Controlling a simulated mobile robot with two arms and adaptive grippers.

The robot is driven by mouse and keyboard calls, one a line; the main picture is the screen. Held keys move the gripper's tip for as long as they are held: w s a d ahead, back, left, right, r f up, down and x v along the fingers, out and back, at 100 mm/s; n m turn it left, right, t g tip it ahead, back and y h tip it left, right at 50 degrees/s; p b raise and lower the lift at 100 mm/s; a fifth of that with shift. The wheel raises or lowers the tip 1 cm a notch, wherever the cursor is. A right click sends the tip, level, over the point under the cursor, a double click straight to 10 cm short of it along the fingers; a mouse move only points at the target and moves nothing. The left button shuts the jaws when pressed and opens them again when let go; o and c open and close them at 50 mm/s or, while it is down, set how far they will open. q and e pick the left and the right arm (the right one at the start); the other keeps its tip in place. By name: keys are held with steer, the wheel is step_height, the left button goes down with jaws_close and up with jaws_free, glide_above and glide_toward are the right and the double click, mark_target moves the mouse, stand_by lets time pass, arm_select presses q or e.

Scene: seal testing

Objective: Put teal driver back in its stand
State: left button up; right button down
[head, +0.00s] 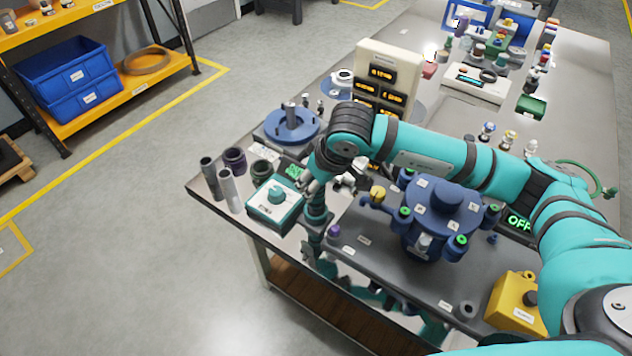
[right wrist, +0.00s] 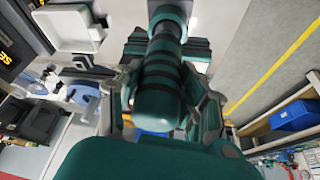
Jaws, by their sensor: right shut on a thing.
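The teal driver (right wrist: 165,85) fills the middle of the right wrist view, a thick teal handle with dark bands. My right gripper (right wrist: 160,105) is shut on it, with a finger on each side. In the head view, my right arm comes in from the right, and the gripper (head: 314,185) hangs down near the front left of the table. The driver (head: 316,207) shows there as an upright teal piece with a darker part below. I cannot make out its stand clearly. My left gripper is not in view.
Grey cylinders (head: 228,188) and a blue round fixture (head: 292,125) are beyond. A blue multi-port housing (head: 440,215) and a yellow block (head: 515,302) stand to the right.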

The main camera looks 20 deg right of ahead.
steer(key=shift+b, duration=0.3)
stand_by(0.6)
steer(key=c, duration=0.9)
jaws_free()
steer(key=shift+o, duration=0.9)
steer(key=shift+f, duration=0.1)
steer(key=shift+r+p, duration=2.05)
steer(key=shift+r, duration=2.5)
